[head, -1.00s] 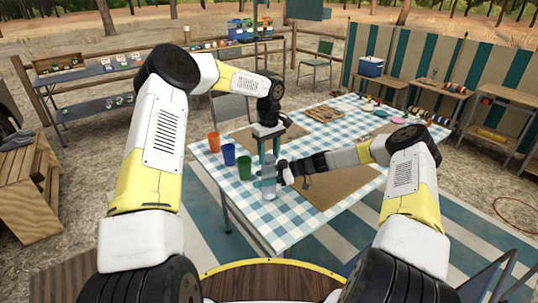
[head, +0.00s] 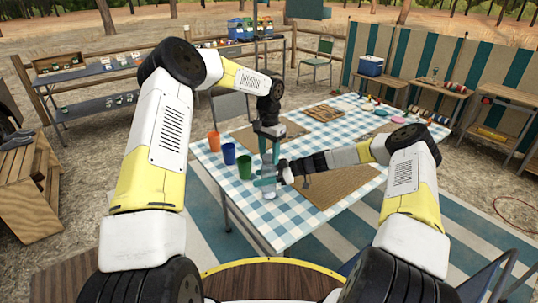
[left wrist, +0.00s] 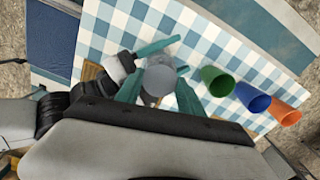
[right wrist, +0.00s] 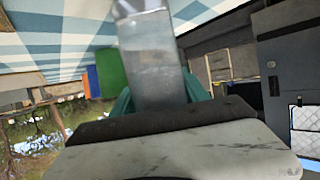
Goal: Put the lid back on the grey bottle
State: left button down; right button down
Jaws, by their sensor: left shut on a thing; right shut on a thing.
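The grey bottle (head: 269,193) is upright at the near-left part of the checked table, held from the right by my right gripper (head: 266,182). In the right wrist view the bottle (right wrist: 152,65) fills the space between the teal fingers. My left gripper (head: 268,150) points down directly over the bottle, fingers closed at its top. In the left wrist view a round grey lid (left wrist: 158,78) sits between the left fingers, in line with the bottle. The fingers hide the join, so I cannot tell whether the lid is seated.
Orange (head: 214,141), blue (head: 229,154) and green (head: 244,167) cups stand just left of the bottle. A brown mat (head: 340,185) lies to the right. Plates and small items are at the table's far end.

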pick_arm(q)
jog(key=m, duration=0.7)
jog(key=c, duration=0.7)
grip_release()
jog(key=shift+o, duration=0.2)
pick_arm(e)
jog(key=shift+c, duration=2.4)
grip_release()
pick_arm(q)
notch_tip(320, 180, up, 12)
